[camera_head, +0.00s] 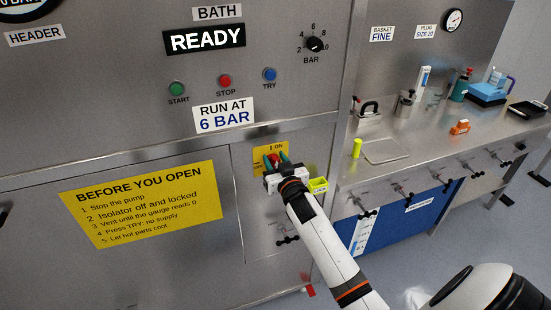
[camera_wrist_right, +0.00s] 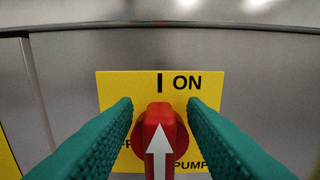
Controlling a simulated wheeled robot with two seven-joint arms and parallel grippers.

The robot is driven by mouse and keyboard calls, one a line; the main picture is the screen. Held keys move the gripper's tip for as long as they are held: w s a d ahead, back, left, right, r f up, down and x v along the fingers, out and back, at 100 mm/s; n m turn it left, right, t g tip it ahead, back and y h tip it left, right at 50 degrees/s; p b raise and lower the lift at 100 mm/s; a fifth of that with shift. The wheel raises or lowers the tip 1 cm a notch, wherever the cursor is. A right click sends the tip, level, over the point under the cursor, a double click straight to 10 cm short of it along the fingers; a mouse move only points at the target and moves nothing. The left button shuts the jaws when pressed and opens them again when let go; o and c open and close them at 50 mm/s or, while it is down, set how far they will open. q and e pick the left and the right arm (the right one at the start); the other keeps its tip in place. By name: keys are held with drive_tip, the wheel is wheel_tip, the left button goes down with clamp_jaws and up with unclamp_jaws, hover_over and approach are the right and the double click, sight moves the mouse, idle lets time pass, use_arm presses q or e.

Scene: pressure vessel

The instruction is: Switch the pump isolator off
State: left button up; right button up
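The pump isolator is a red rotary knob (camera_wrist_right: 160,130) with a white arrow on a yellow plate (camera_wrist_right: 125,88). The arrow points up at the "I ON" mark. The knob also shows in the head view (camera_head: 275,158), partly hidden by my right gripper. My right gripper (camera_wrist_right: 160,104) faces the plate with its green fingers open, one on each side of the knob. Gaps show between the fingers and the knob at the tips. The "OFF" lettering at the plate's lower left is mostly hidden by the left finger. My left gripper is not in view.
A yellow instruction sign (camera_head: 145,203) is on the panel to the left. Above are the "READY" display (camera_head: 204,39) and push buttons. A steel counter (camera_head: 440,130) with bottles lies to the right.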

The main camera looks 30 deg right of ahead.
drive_tip(key=shift+w, duration=0.1)
drive_tip(key=c, duration=0.8)
clamp_jaws()
drive_tip(key=shift+f, duration=0.1)
